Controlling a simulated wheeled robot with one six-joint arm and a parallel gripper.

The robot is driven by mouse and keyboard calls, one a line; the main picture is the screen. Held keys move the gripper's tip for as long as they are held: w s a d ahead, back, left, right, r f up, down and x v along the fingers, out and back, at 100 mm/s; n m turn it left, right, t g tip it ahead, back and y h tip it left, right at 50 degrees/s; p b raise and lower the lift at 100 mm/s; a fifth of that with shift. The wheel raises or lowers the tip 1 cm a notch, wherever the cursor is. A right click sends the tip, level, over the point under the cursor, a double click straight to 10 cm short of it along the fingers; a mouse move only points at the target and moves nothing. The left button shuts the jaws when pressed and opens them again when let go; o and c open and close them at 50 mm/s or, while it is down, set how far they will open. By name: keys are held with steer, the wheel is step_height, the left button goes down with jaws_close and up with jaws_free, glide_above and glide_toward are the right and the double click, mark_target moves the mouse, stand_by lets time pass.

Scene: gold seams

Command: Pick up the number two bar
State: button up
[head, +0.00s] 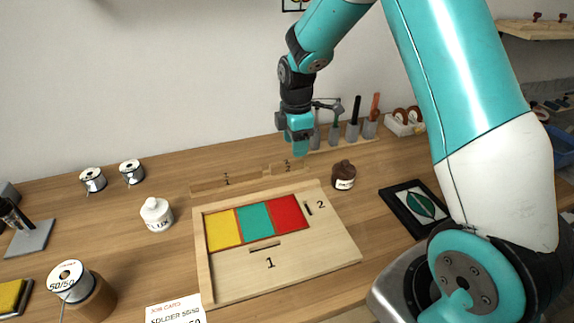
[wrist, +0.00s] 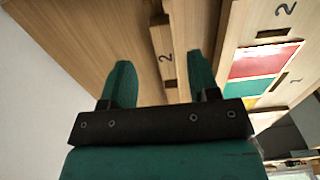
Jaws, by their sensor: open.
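The number two bar (head: 287,168) is a short pale wooden bar marked 2, lying at the back of the bench just behind the wooden tray. In the wrist view this bar (wrist: 162,38) lies between my two fingers, nearer the right one. My gripper (head: 299,151) is open and empty, pointing down above the bar's right end in the head view. In the wrist view my gripper (wrist: 160,66) has its green fingers spread on either side of the bar. I cannot tell how high the fingertips are above it.
The longer number one bar (head: 226,182) lies left of it. The tray (head: 330,262) holds yellow, green and red panes and slots marked 1 and 2. A brown jar (head: 343,175) stands to the right, with a tool rack (head: 350,142) behind. A white flux jar (head: 157,214) is left.

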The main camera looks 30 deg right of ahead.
mark_target(297, 160)
steer(key=shift+s+d+f+p, duration=0.1)
steer(key=shift+f+p, duration=0.15)
steer(key=shift+f, duration=1.3)
steer(key=shift+s+d+f+p, duration=0.1)
steer(key=shift+f+p, duration=0.15)
steer(key=shift+f, duration=1.25)
steer(key=c, duration=1)
steer(key=shift+r, duration=0.1)
